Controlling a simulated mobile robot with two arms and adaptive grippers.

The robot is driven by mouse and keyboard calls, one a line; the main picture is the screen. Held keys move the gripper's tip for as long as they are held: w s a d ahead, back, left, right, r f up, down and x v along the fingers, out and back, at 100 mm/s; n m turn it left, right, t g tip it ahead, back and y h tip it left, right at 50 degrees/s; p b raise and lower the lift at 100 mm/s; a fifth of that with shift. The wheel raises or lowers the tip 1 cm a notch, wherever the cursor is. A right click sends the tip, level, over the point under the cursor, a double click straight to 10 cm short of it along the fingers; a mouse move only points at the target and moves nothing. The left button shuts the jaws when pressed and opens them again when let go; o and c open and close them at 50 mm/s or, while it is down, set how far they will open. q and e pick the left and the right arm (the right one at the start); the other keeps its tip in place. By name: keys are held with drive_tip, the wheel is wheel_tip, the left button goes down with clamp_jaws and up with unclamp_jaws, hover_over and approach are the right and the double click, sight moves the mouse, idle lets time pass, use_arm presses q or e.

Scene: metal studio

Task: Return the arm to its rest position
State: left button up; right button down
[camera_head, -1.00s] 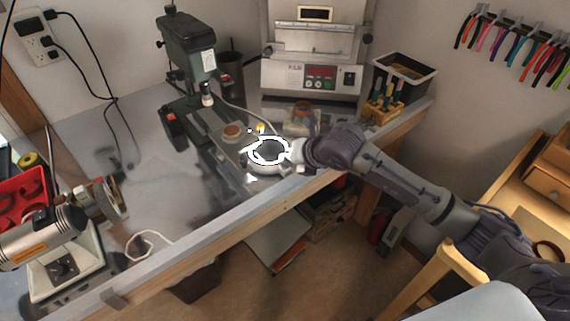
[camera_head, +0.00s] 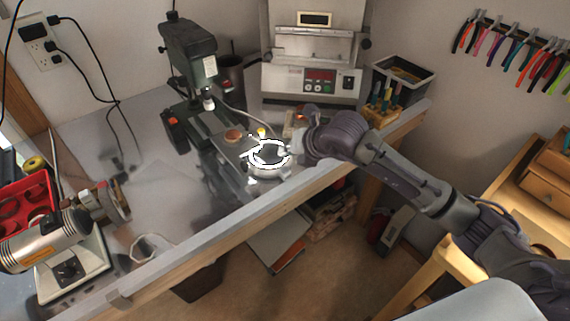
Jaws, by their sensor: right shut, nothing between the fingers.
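My right arm (camera_head: 425,190) comes in from the lower right and reaches over the front edge of the workbench. Its dark wrist (camera_head: 340,137) is bent above the bench. My right gripper (camera_head: 293,146) is small and partly hidden by the wrist. It is shut and empty, just right of a round dish with a bright white rim (camera_head: 270,169). I cannot tell whether it touches the dish. My left gripper is not in view.
The metal workbench (camera_head: 165,185) holds a green drill press (camera_head: 190,50), a kiln-like machine (camera_head: 312,80), a black bin (camera_head: 403,76), a tool block (camera_head: 382,113) and a grinder-like machine (camera_head: 50,240). A wooden cabinet (camera_head: 548,185) stands at right. Floor shows between bench and cabinet.

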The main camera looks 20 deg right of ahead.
drive_tip(key=shift+r+p, duration=0.55)
drive_tip(key=shift+r, duration=0.8)
